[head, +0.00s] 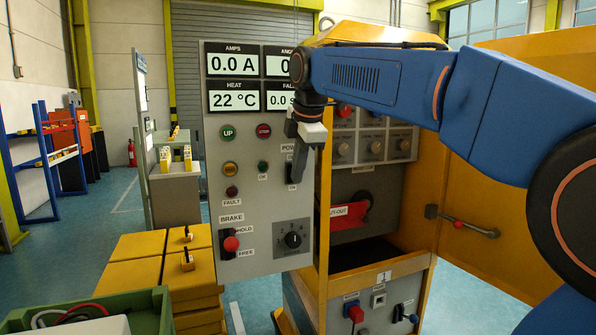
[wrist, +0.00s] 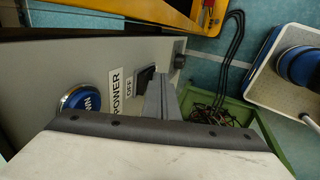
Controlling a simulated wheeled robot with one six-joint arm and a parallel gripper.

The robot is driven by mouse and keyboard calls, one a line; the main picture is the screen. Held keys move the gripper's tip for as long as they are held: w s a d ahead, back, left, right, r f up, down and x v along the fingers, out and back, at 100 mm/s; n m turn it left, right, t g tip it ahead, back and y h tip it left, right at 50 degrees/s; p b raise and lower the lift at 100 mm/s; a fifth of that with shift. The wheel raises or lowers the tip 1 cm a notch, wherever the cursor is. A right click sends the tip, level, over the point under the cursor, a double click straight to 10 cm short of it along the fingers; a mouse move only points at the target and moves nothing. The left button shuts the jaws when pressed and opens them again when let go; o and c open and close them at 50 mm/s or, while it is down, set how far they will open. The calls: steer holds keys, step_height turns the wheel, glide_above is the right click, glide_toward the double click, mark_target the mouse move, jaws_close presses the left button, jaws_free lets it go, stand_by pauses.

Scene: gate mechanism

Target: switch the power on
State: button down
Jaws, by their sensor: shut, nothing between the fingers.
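The grey control panel (head: 219,190) stands upright in the head view, facing me. Its POWER label shows in the wrist view (wrist: 116,91), with an OFF label (wrist: 130,87) beside it. A black power switch (wrist: 146,74) sits next to the OFF label, partly hidden by my fingers. My gripper (head: 297,176) is shut and empty in front of the panel's right side, covering the switch in the head view. In the wrist view my closed fingers (wrist: 160,92) are right beside the switch. I cannot tell whether they touch it, or its exact position.
A blue DOWN button (wrist: 80,101) is near the label. Green UP (head: 227,132) and red STOP (head: 264,131) buttons, a brake lever (head: 231,243) and a rotary knob (head: 293,239) are on the panel. An open yellow cabinet (head: 323,200) stands to the right.

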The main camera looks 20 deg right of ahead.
steer(key=shift+r, duration=0.1)
steer(key=shift+r, duration=0.7)
